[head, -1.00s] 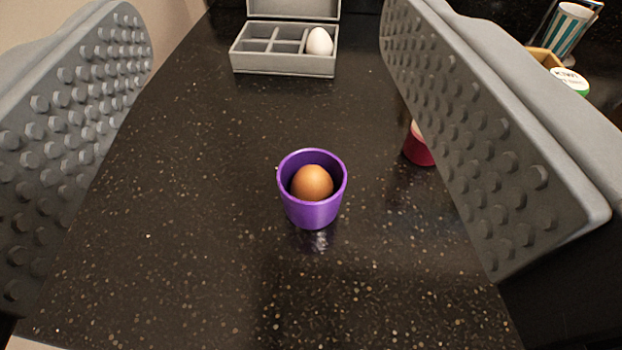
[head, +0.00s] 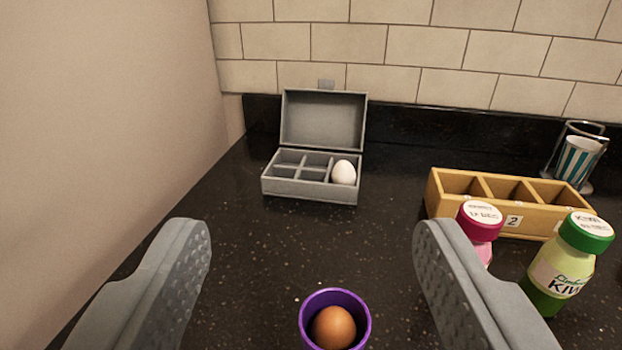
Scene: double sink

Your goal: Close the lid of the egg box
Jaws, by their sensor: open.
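A white egg (head: 344,173) sits at the right end of the box; the other compartments that I can see look empty. My gripper (head: 312,235) is open and empty, in front of the box and apart from it. A purple cup (head: 362,322) with a brown egg (head: 334,327) in it stands between the fingers at the bottom of the view.
A wooden compartment box (head: 447,210) is at the right. A pink bottle with a red cap (head: 480,222) and a green kiwi bottle (head: 562,268) stand before it. A striped cup (head: 577,160) is at the far right. Walls close off the left and back.

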